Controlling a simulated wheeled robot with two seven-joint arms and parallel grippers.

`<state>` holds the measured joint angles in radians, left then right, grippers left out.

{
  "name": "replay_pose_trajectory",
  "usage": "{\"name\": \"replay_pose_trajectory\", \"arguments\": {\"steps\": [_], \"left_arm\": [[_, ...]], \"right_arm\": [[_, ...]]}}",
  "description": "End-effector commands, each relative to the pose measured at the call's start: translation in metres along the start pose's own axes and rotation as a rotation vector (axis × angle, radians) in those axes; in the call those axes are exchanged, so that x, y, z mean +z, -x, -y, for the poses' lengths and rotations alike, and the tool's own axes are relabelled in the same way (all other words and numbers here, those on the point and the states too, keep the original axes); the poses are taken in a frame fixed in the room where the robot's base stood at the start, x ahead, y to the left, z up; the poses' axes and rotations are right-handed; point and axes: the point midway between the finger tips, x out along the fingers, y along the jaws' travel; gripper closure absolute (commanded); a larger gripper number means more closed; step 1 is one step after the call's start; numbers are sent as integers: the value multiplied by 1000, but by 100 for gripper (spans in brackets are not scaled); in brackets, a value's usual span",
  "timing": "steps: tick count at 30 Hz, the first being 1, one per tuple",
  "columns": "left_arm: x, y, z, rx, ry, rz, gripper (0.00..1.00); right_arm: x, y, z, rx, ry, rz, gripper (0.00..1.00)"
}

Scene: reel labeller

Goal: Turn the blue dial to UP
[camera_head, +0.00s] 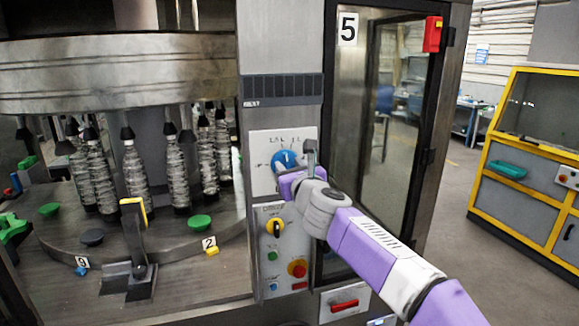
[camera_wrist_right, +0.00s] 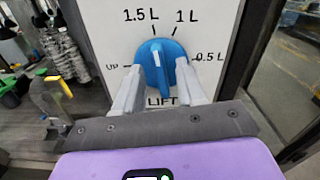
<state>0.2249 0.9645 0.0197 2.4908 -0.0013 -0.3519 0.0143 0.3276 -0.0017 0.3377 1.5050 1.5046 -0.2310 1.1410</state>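The blue dial (camera_head: 283,158) sits on a white panel (camera_head: 262,143) left of the glass door. In the right wrist view the dial (camera_wrist_right: 174,50) shows close up, with UP at its left, 1.5 L and 1 L above, 0.5 L at its right and LIFT below. Its white mark points upward, tilted slightly toward 1.5 L. My right gripper (camera_wrist_right: 159,70) has its two fingers apart, one on each side of the dial's lower part. Whether they touch it I cannot tell. In the head view my right gripper (camera_head: 298,170) partly covers the dial. My left gripper is not in view.
To the left, a round table (camera_head: 165,236) carries several ribbed bottles. The glass door (camera_head: 380,120) is right of the dial panel. Open floor lies farther right.

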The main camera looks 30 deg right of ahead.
Motion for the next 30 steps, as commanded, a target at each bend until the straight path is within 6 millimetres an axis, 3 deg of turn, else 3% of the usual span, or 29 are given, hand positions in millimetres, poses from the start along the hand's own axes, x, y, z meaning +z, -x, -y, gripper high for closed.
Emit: {"name": "replay_pose_trajectory", "arguments": {"steps": [11,18,30], "left_arm": [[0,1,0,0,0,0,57],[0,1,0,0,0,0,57],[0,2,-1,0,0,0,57]], "right_arm": [[0,-6,0,-1,1,-1,62],[-1,-6,0,0,1,-1,99],[-1,-6,0,0,35,-2,100]]}}
